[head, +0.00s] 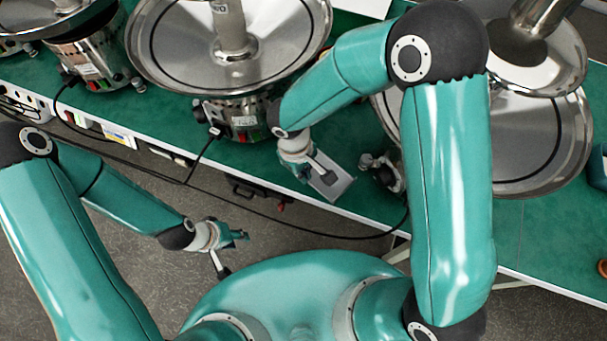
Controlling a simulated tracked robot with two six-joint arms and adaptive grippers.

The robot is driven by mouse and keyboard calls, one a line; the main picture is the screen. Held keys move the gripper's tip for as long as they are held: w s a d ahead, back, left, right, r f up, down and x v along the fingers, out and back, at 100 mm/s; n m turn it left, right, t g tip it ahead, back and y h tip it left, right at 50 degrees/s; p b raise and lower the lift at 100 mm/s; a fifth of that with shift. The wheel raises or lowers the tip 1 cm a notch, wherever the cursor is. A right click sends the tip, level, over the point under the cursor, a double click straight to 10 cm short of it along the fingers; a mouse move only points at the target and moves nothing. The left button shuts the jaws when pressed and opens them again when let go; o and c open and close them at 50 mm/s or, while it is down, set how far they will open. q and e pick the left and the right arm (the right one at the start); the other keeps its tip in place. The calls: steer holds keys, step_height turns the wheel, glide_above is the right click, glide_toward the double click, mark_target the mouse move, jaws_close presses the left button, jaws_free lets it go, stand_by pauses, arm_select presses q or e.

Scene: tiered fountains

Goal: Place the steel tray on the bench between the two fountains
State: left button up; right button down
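The small steel tray (338,187) is a flat silver rectangle at the front edge of the green bench (262,157), in the gap between two fountains. My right gripper (320,172) reaches down from above and is shut on the tray, partly covering it. I cannot tell whether the tray touches the bench or is just above it. The left fountain (170,75) has a wide steel bowl, and the right fountain (540,165) is partly hidden behind my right arm. My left gripper (232,252) is open and empty over the floor in front of the bench.
Another fountain base (88,58) stands at the far left of the bench. Black cables (196,160) hang over the bench's front edge and cross below it. A small control unit (385,172) sits right of the tray. Bare bench shows at the right.

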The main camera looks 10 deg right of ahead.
mark_target(306, 186)
steer(key=shift+s+d+f, duration=0.1)
steer(key=shift+d+f, duration=0.05)
steer(key=shift+f, duration=0.1)
steer(key=f+b, duration=0.2)
steer(key=f, duration=0.2)
steer(key=shift+w+b, duration=0.2)
steer(key=shift+b, duration=0.1)
steer(key=shift+d+f, duration=0.15)
steer(key=shift+w+f, duration=0.1)
steer(key=shift+w, duration=0.1)
steer(key=shift+s, duration=0.1)
steer(key=c, duration=1.3)
jaws_free()
steer(key=shift+f, duration=0.1)
